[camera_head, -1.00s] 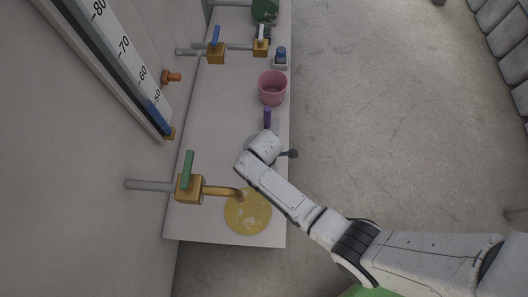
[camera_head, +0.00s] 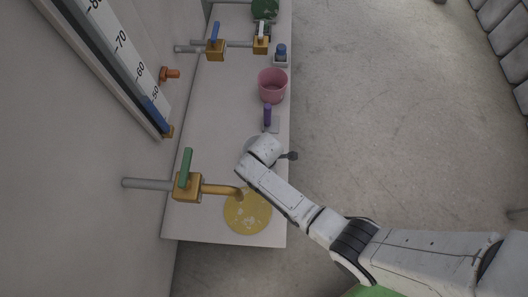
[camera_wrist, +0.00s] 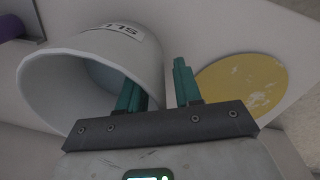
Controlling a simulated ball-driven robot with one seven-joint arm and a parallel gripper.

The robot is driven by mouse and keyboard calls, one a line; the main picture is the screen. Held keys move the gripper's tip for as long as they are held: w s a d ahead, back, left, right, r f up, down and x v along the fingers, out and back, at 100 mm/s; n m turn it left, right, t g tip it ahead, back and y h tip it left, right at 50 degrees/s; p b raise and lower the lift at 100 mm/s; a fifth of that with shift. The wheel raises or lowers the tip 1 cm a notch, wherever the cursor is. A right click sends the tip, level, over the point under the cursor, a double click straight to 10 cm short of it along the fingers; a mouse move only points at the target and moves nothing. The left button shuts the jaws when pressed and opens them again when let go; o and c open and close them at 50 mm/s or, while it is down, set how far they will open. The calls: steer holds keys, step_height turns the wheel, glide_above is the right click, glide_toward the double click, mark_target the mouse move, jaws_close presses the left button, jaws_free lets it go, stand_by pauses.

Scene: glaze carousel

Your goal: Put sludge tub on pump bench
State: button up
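The sludge tub (camera_wrist: 105,45) is a white round tub, with a label reading "SLU" partly visible in the wrist view. In the head view only a pale sliver of it (camera_head: 248,143) shows behind my wrist. My gripper (camera_wrist: 158,80) has two teal fingers at the tub's rim. The left finger overlaps the tub's mouth, and the right finger is outside the wall with a visible gap. The fingers are apart. In the head view, my wrist hides the fingers. The pump bench cannot be told apart by name here.
A yellow disc (camera_head: 247,213) lies at the near end of the long white bench (camera_head: 210,120). A brass tap (camera_head: 187,186) with a green lever reaches over it. A purple-handled tool (camera_head: 267,115), a pink bucket (camera_head: 272,86) and a blue-topped bottle (camera_head: 281,53) stand farther back. Floor at right is clear.

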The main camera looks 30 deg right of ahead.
step_height(320, 180, up, 12)
steer(key=s+p, duration=0.1)
steer(key=p, duration=0.4)
steer(key=shift+a+r+p, duration=0.15)
steer(key=shift+p, duration=0.2)
steer(key=s+d+r+m, duration=0.5)
steer(key=s+r+m, duration=0.2)
steer(key=s, duration=0.2)
steer(key=s+d+r+m, duration=0.5)
steer(key=s+r+m, duration=0.3)
steer(key=s, duration=0.1)
steer(key=shift+m, duration=0.3)
